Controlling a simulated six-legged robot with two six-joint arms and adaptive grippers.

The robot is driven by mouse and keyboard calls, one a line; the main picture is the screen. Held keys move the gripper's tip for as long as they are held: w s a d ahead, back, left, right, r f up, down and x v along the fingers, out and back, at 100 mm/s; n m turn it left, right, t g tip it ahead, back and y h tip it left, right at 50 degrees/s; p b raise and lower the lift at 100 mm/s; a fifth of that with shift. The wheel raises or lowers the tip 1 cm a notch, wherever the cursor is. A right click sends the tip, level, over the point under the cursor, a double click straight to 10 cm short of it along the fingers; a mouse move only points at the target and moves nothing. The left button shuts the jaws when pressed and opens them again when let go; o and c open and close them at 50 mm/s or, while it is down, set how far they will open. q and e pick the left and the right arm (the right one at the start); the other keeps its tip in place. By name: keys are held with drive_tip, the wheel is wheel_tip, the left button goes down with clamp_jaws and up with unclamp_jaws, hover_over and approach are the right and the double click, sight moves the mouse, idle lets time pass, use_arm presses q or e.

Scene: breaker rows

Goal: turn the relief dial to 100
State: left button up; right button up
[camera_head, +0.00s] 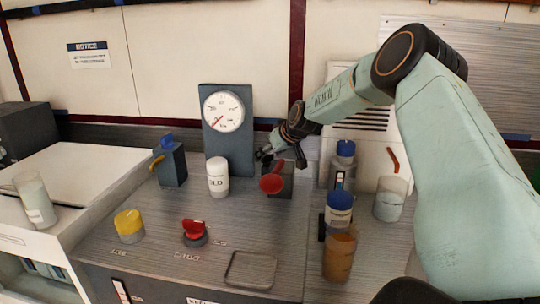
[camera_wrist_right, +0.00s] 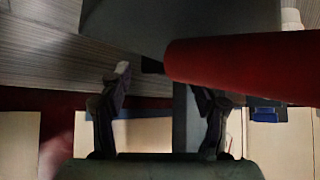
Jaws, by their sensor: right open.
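A red knob (camera_head: 194,232) on a dark round base sits on the grey bench panel, with small labels beside it; I cannot read them or tell for sure that it is the relief dial. A yellow-topped knob (camera_head: 130,225) is left of it. My right gripper (camera_head: 281,153) is open, by a dark block with a red handle (camera_head: 272,184). In the right wrist view, the open fingers (camera_wrist_right: 165,85) show below a large red cylinder (camera_wrist_right: 245,68); nothing is seen held. My left gripper is not in view.
A round gauge (camera_head: 223,111) stands on a dark upright plate behind a white labelled cylinder (camera_head: 218,177). A small blue-topped block (camera_head: 171,163) stands left. Blue-capped bottles (camera_head: 340,207), an amber jar (camera_head: 339,252) and a clear jar (camera_head: 390,198) stand right. An empty shallow tray (camera_head: 251,270) lies in front.

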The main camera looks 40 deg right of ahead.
drive_tip(key=shift+w+f, duration=0.25)
drive_tip(key=shift+w, duration=0.05)
drive_tip(key=shift+c, duration=1.3)
drive_tip(key=shift+s+r, duration=0.2)
drive_tip(key=shift+s, duration=0.05)
drive_tip(key=c, duration=0.9)
drive_tip(key=n+b, duration=0.1)
drive_tip(key=b, duration=0.2)
drive_tip(key=y+b, duration=0.1)
drive_tip(key=b, duration=0.3)
drive_tip(key=shift+d+f+n, duration=0.2)
drive_tip(key=shift+n, duration=0.2)
drive_tip(key=shift+r+n+y+b, duration=0.1)
drive_tip(key=shift+n+y+b, duration=0.45)
drive_tip(key=shift+b, duration=0.65)
